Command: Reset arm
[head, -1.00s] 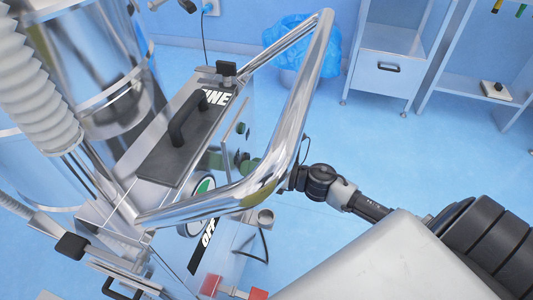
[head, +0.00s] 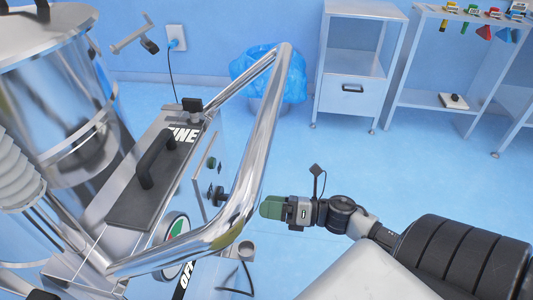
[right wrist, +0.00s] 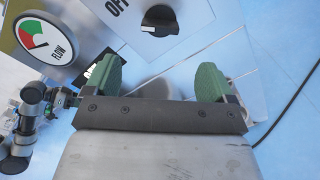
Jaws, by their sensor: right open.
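My right gripper (head: 273,207) reaches in from the right in the head view, just right of the machine's bent chrome rail (head: 262,140). In the right wrist view its two green fingers (right wrist: 155,78) stand wide apart with nothing between them. Beyond them is a white panel with a black knob (right wrist: 160,20) marked OFF. A round red-and-green flow dial (right wrist: 37,39) is at the upper left of that view, and the dial also shows in the head view (head: 175,231). My left gripper is not in the head view.
The steel machine's black-handled lid (head: 150,180) and tank (head: 60,90) fill the left. A bin with a blue bag (head: 272,75), a drawer cabinet (head: 352,85) and a shelf (head: 430,106) stand at the back. The blue floor between is clear.

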